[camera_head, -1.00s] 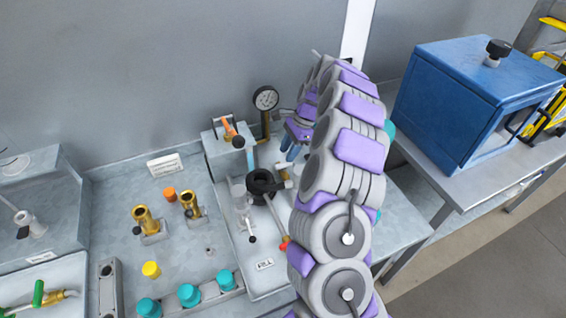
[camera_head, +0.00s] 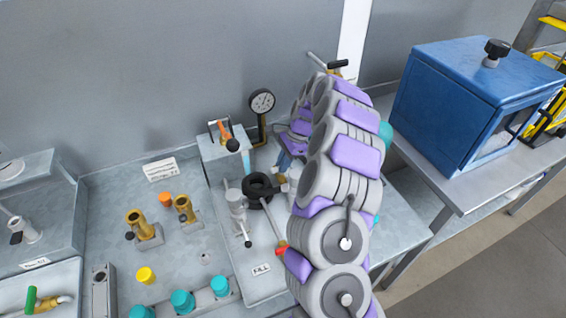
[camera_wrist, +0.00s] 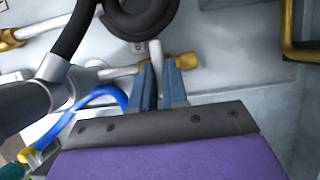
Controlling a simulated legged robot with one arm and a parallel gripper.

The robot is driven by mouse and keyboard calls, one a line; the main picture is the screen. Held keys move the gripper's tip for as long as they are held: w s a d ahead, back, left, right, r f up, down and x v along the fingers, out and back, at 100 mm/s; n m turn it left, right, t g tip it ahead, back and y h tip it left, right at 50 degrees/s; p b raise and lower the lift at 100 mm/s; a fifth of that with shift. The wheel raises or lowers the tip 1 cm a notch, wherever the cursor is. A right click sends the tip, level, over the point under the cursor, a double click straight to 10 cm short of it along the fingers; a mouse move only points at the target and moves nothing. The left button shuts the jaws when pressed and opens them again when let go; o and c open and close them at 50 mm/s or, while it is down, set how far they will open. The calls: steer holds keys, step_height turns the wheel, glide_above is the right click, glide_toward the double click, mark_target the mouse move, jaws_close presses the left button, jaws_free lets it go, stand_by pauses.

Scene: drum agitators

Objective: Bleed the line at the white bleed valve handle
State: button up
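In the wrist view, the white bleed valve handle (camera_wrist: 156,60) rises between the two blue fingers of my gripper (camera_wrist: 158,72). It almost fills the narrow gap, and I cannot tell whether both fingers press on it. A brass valve body (camera_wrist: 183,60) lies just beyond the right finger, and a white pipe (camera_wrist: 122,71) runs off to the left. In the head view, my gripper (camera_head: 285,157) is at the rear of the fixture plate, right of the black hose coil (camera_head: 257,188). My arm hides the handle there.
A pressure gauge (camera_head: 262,102) and an orange-handled clamp (camera_head: 224,132) stand behind the coil. Brass fittings (camera_head: 139,222) and teal caps (camera_head: 183,301) are left. A blue cabinet (camera_head: 450,110) stands right.

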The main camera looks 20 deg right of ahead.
steer(key=shift+c, duration=0.7)
steer(key=shift+a, duration=0.15)
jaws_close()
steer(key=shift+r+p, duration=0.1)
steer(key=shift+p, duration=0.2)
steer(key=n+p, duration=0.1)
steer(key=n+g+p, duration=0.1)
steer(key=n, duration=0.1)
steer(key=shift+w+a+r, duration=0.1)
steer(key=shift+w, duration=0.1)
steer(key=n+g+p, duration=0.1)
steer(key=n+p, duration=0.1)
steer(key=n, duration=0.1)
steer(key=n+g+h+p, duration=0.1)
steer(key=n+p, duration=0.1)
steer(key=n, duration=0.1)
steer(key=shift+w+a, duration=0.1)
steer(key=shift+a, duration=0.1)
steer(key=n+h+p, duration=0.1)
steer(key=n, duration=0.2)
steer(key=n+g+h+p, duration=0.1)
steer(key=n+p, duration=0.1)
steer(key=shift+a+n, duration=0.15)
steer(key=shift+n, duration=0.25)
steer(key=shift+f+n+g+h+p, duration=0.15)
steer(key=shift+n+h+p, duration=0.2)
steer(key=shift+n, duration=0.4)
steer(key=shift+f+n+g+h+p, duration=0.15)
steer(key=shift+n+h+p, duration=0.15)
steer(key=shift+n, duration=0.45)
